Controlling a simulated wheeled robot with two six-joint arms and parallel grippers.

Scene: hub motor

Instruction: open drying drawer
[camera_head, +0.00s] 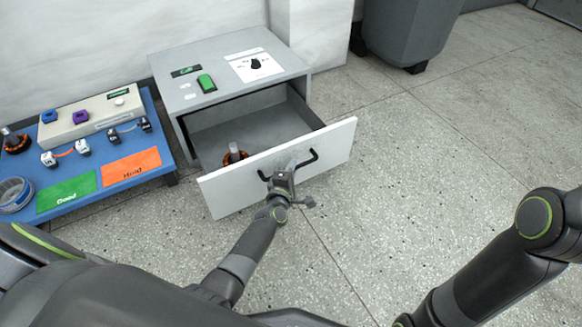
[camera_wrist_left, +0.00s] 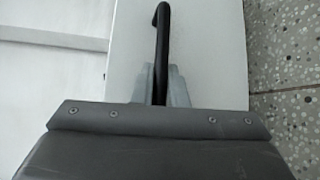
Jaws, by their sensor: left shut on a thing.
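The drying drawer (camera_head: 330,147) has a white front and stands pulled well out of its grey cabinet (camera_head: 225,62). Its inside shows, with a small part with an orange-and-black ring base and a grey upright piece (camera_head: 235,153) standing in it near the front. My left gripper (camera_head: 283,183) is shut on the black drawer handle (camera_head: 308,160). In the left wrist view the handle (camera_wrist_left: 162,40) runs between the gripper's two fingers (camera_wrist_left: 161,84). My right arm comes in at the right, but its gripper is out of view.
A blue table (camera_head: 100,195) at the left bears a grey box, cables, a green mat (camera_head: 67,192), an orange mat (camera_head: 131,167) and a grey ring-shaped part (camera_head: 15,194). A grey bin (camera_head: 405,30) stands at the back. The floor at the right is clear.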

